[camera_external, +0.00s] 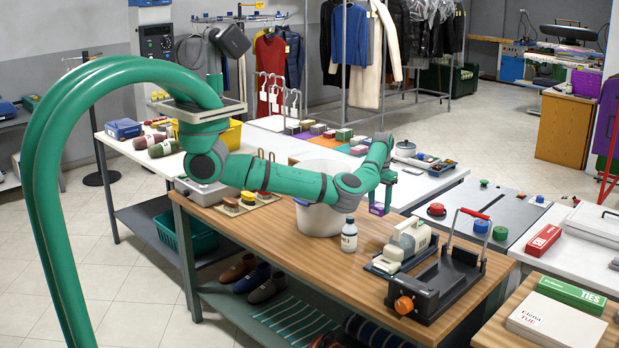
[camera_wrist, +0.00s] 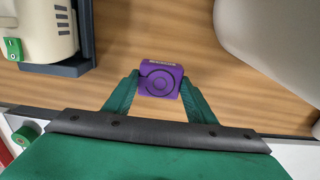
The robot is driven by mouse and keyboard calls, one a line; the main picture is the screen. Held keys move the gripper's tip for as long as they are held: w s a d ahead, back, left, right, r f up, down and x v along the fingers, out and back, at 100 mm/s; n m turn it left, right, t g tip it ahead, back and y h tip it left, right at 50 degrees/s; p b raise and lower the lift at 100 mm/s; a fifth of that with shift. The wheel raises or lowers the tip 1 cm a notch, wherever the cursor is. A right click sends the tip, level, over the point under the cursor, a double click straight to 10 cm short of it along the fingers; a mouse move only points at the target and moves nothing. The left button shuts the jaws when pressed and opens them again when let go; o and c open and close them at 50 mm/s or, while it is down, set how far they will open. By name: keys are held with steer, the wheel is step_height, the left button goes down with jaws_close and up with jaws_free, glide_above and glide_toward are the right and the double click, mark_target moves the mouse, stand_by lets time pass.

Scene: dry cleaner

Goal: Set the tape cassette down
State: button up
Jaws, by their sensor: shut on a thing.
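The tape cassette is a small purple block with a dark ring on its face (camera_wrist: 160,80). In the wrist view it sits between the two green fingers of my gripper (camera_wrist: 160,92), which is shut on it. In the external view the purple cassette (camera_external: 377,209) hangs at the lower end of my gripper (camera_external: 383,195), to the right of the white bucket. The wooden tabletop (camera_wrist: 150,30) shows beyond the cassette. I cannot tell the exact gap between the cassette and the tabletop.
A white bucket (camera_external: 318,218) stands left of the cassette and a white bottle (camera_external: 349,235) in front. A cream machine (camera_external: 410,239) and a dark device with an orange knob (camera_external: 437,285) stand to the right. Bare wood (camera_external: 290,250) lies at the front left.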

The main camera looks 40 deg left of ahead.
mark_target(379, 206)
steer(key=shift+f, duration=3.55)
steer(key=shift+f, duration=0.2)
steer(key=o, duration=1.1)
steer(key=shift+r, duration=0.15)
step_height(379, 206, up, 12)
steer(key=shift+r, duration=0.1)
